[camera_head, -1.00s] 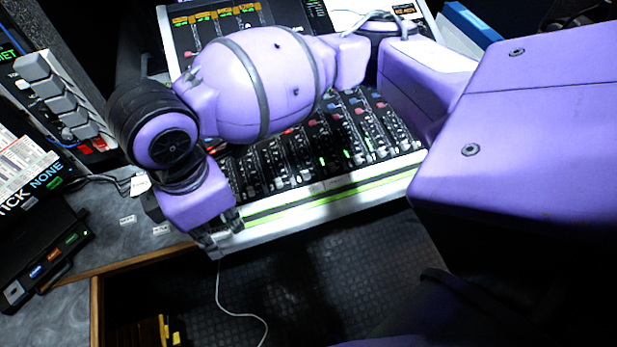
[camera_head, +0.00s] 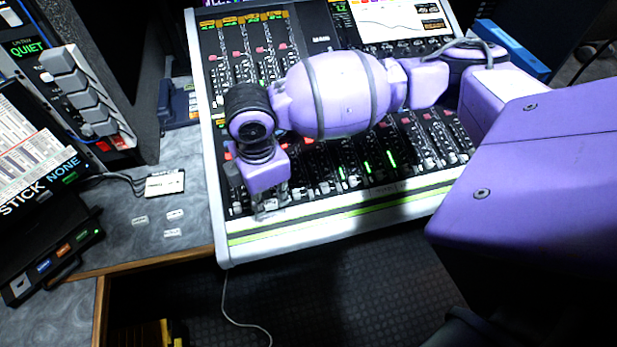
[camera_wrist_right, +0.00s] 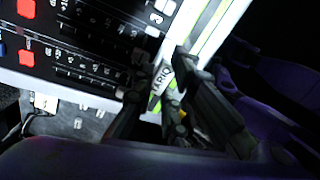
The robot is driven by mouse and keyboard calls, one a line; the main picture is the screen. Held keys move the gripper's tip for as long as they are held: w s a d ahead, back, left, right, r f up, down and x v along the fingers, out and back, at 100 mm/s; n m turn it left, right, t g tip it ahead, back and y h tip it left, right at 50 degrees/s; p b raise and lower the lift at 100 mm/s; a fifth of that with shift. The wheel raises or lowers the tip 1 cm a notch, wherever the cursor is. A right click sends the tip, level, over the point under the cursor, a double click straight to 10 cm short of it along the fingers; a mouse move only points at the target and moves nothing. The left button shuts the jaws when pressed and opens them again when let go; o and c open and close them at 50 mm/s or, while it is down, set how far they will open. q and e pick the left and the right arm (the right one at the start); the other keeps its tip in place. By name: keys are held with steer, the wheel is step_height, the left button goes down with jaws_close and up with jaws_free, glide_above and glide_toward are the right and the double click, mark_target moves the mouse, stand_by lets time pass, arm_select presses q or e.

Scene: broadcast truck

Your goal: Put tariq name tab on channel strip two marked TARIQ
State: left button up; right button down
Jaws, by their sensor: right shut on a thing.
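My right gripper (camera_head: 268,208) points down over the front left corner of the mixing console (camera_head: 222,225), near the white and green label strip (camera_head: 340,211). It is shut on a small pale tab, which I take to be the tariq name tab (camera_wrist_right: 161,78); letters like "ARIQ" show on it at the fingertips in the right wrist view. In that view my right gripper (camera_wrist_right: 160,98) is over the console's front edge. The fingers hide part of the strip, and I cannot tell whether the tab touches it. The left gripper is not in view.
Loose white name tabs (camera_head: 174,215) lie on the grey desk (camera_head: 150,250) left of the console, beside a white card (camera_head: 165,184). A black button box (camera_head: 50,255) stands at far left. Console knobs and faders (camera_head: 345,165) surround my forearm. The floor in front is open.

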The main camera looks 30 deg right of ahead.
mark_target(268, 202)
steer(key=shift+f, duration=0.85)
steer(key=shift+f, duration=0.6)
steer(key=c, duration=1.7)
jaws_free()
steer(key=shift+f, duration=0.1)
steer(key=shift+c, duration=0.2)
step_height(268, 202, up, 14)
steer(key=p, duration=0.1)
steer(key=shift+f, duration=0.25)
